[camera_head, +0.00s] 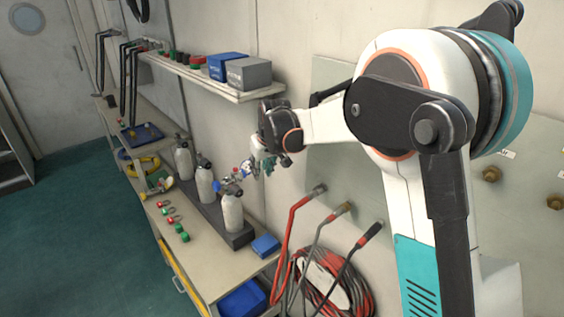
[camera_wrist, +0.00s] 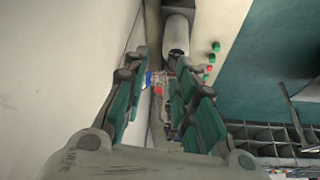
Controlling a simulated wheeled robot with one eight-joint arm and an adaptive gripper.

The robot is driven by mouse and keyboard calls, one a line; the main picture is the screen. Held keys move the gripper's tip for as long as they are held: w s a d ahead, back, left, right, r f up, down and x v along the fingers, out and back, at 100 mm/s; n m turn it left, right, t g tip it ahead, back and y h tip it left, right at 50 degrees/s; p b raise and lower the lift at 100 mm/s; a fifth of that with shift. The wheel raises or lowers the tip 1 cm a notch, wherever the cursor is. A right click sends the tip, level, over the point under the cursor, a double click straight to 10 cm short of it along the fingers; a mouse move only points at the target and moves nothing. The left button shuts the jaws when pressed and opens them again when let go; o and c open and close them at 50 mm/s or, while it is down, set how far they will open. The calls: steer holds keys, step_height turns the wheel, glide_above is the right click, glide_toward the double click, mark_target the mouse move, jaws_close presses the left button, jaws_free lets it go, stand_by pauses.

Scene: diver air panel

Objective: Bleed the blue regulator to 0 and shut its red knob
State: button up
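Three pale cylinders stand upright in a dark rack (camera_head: 240,240) on the bench. The nearest cylinder (camera_head: 232,213) has blue fittings at its top (camera_head: 230,187), which look like the blue regulator. In the wrist view a blue part (camera_wrist: 148,78) and a red knob (camera_wrist: 158,91) show between my teal fingers, with a cylinder (camera_wrist: 178,28) beyond. My gripper (camera_head: 258,166) is just right of the nearest cylinder's top. In the wrist view its fingers (camera_wrist: 158,70) are spread apart. I cannot tell whether they touch the regulator. The gauge reading is too small to read.
A wall shelf (camera_head: 215,82) with a blue box (camera_head: 228,66) and a grey box (camera_head: 249,73) is above the bench. Red and grey hoses (camera_head: 330,275) hang on the wall at the right. Small red and green parts (camera_head: 180,229) lie on the bench front.

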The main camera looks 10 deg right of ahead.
steer(key=s+d+r+m, duration=0.1)
steer(key=s+d+r, duration=0.4)
steer(key=s+r, duration=0.2)
steer(key=shift+s+d+r+t, duration=0.3)
steer(key=shift+s+t, duration=0.1)
steer(key=shift+s, duration=0.5)
